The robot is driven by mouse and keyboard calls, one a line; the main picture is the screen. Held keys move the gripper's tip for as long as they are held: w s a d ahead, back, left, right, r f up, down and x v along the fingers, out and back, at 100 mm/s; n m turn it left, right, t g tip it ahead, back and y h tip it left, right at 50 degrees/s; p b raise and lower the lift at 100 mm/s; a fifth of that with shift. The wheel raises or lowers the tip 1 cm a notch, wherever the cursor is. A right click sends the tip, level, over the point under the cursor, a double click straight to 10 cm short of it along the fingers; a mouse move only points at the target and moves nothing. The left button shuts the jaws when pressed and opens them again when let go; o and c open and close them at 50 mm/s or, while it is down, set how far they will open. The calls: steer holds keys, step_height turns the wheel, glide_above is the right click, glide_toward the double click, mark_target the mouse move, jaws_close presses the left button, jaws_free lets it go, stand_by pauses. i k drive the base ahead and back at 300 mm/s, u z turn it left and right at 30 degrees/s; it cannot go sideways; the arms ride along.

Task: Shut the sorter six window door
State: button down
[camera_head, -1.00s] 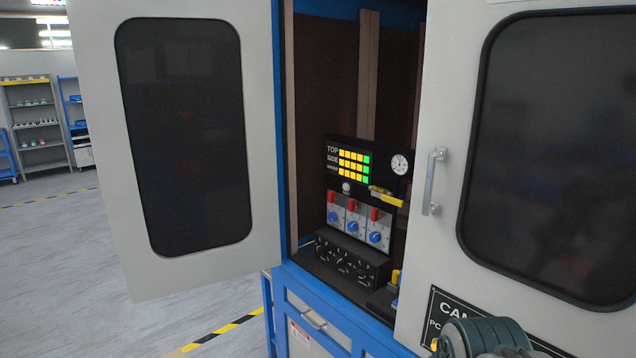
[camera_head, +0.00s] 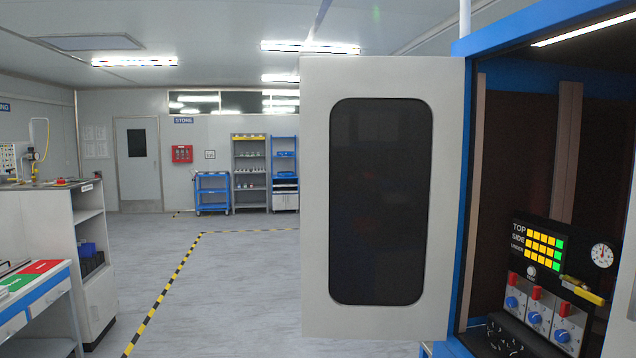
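A grey door with a dark window (camera_head: 380,200) stands swung open on the left side of a blue-framed cabinet (camera_head: 464,180). Its hinge side meets the cabinet's blue post. Inside the cabinet, a black panel (camera_head: 518,262) shows yellow and green lights, a round gauge (camera_head: 602,255) and red and blue controls. I cannot read a number on the door, so I cannot tell if it is sorter six. My gripper is not in view.
The floor (camera_head: 220,290) left of the door is open, with a yellow-black striped line (camera_head: 175,280). A white cabinet (camera_head: 75,240) and a bench (camera_head: 35,305) stand at the left. Shelves (camera_head: 249,170) and a blue cart (camera_head: 212,192) stand at the far wall.

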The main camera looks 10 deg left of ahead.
mark_target(382, 137)
steer(key=u, duration=1.3)
steer(key=i, duration=4)
steer(key=z, duration=4.1)
